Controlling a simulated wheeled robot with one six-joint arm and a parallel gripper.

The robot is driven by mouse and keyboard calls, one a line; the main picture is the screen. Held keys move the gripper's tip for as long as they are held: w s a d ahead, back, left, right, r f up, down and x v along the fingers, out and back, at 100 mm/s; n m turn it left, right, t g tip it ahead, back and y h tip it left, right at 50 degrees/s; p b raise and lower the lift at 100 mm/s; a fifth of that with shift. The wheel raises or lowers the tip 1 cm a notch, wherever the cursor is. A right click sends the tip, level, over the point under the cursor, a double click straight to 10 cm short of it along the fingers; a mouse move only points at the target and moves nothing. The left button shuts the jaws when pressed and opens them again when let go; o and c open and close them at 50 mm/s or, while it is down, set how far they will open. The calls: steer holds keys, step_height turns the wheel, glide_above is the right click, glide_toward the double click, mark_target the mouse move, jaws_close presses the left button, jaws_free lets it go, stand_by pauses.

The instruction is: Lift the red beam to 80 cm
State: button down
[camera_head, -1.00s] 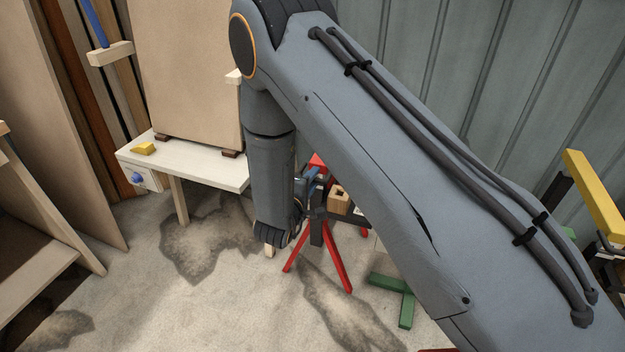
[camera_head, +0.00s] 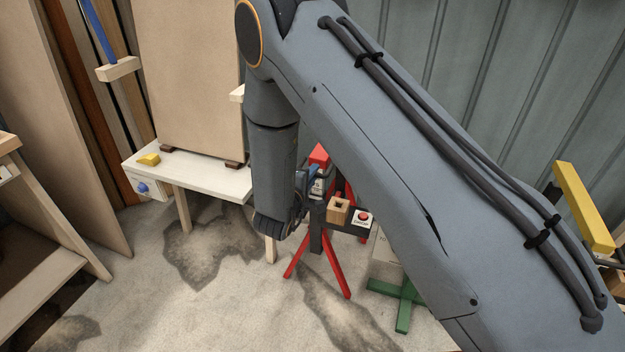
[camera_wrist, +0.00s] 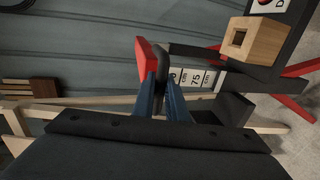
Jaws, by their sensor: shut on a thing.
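The red beam (camera_head: 319,154) shows as a short red end at the top of a dark post on a red-legged stand (camera_head: 333,270). The arm hides the rest. In the wrist view the red beam (camera_wrist: 146,57) is just beyond the fingertips, beside a dark rounded handle (camera_wrist: 161,60). My gripper (camera_wrist: 162,88) has blue fingers closed around this handle. In the head view my gripper (camera_head: 309,184) is at the post, just below the beam. A white scale (camera_wrist: 195,78) by the fingers reads 75 cm; the exact height is unclear.
A wooden block (camera_head: 338,211) and a red button (camera_head: 363,215) sit on the stand's dark side arm. A white table (camera_head: 205,180) stands to the left. A green foot (camera_head: 404,310) is on the floor to the right. Open floor lies in front.

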step_height(320, 180, up, 4)
steer(key=shift+r+p, duration=0.2)
steer(key=shift+p, duration=0.85)
steer(key=shift+f, duration=0.1)
steer(key=c, duration=1.8)
jaws_free()
steer(key=shift+o, duration=0.2)
steer(key=b+v, duration=0.1)
steer(key=v, duration=0.6)
steer(key=shift+s, duration=0.35)
steer(key=shift+a, duration=0.1)
